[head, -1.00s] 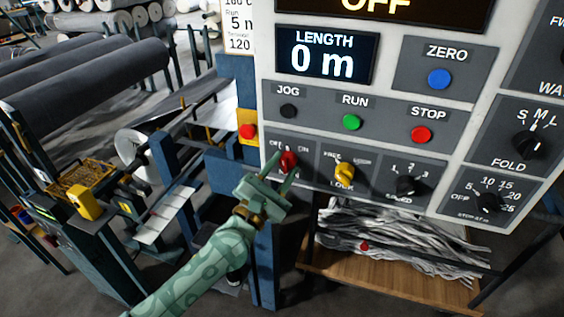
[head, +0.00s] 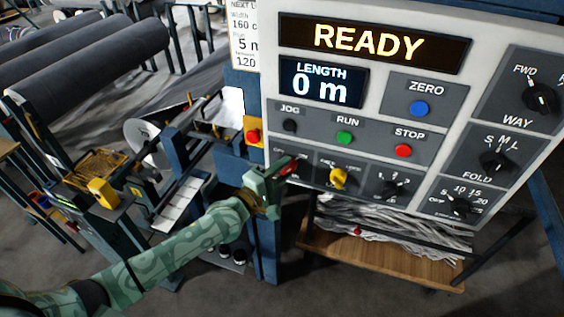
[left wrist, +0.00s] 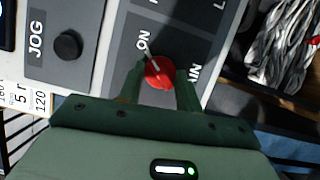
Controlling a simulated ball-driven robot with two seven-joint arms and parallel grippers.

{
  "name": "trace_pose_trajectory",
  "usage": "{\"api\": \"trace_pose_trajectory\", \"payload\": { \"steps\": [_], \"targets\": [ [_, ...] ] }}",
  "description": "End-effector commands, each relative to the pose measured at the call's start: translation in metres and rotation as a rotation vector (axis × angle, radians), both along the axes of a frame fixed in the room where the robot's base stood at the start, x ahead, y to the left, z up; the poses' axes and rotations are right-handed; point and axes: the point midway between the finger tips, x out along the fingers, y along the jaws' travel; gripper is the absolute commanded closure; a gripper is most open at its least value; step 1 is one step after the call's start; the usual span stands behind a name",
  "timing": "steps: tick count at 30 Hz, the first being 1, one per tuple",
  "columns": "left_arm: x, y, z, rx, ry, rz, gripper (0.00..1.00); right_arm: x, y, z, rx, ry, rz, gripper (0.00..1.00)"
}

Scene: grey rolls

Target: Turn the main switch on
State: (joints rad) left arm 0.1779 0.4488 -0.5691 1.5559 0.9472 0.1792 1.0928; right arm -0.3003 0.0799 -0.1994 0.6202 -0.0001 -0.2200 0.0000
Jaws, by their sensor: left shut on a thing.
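The main switch is a red rotary knob (left wrist: 160,72) on the grey control panel, below the black JOG button (head: 290,125). In the left wrist view its pale pointer line points at the ON mark. My left gripper (head: 288,171) is shut on the red knob, one finger on each side of it; it also shows in the left wrist view (left wrist: 160,85). The gripper hides much of the knob in the head view. The upper display (head: 368,43) reads READY. My right gripper is not in view.
The panel also carries a yellow knob (head: 339,178), green RUN (head: 344,137), red STOP (head: 403,150) and blue ZERO (head: 420,108) buttons. A red button on a yellow box (head: 253,136) sits left of the panel. A wooden shelf (head: 385,262) with grey strips lies below.

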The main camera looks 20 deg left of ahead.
Motion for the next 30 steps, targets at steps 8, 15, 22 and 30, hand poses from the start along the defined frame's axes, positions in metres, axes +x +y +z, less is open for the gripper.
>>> {"api": "trace_pose_trajectory", "payload": {
  "steps": [8, 15, 22, 30],
  "targets": [
    [0.000, -0.001, 0.002, 0.089, -0.002, -0.001, 0.88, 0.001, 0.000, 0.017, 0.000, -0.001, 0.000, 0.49],
    [0.000, -0.001, 0.000, 0.110, -0.003, -0.001, 0.88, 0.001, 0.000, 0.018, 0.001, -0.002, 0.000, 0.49],
    [0.000, -0.001, 0.000, 0.110, -0.003, -0.001, 0.88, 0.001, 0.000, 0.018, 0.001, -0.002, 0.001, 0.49],
    [0.000, -0.001, 0.000, 0.108, -0.003, -0.001, 0.44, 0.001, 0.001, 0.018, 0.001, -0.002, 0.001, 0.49]
  ]
}}
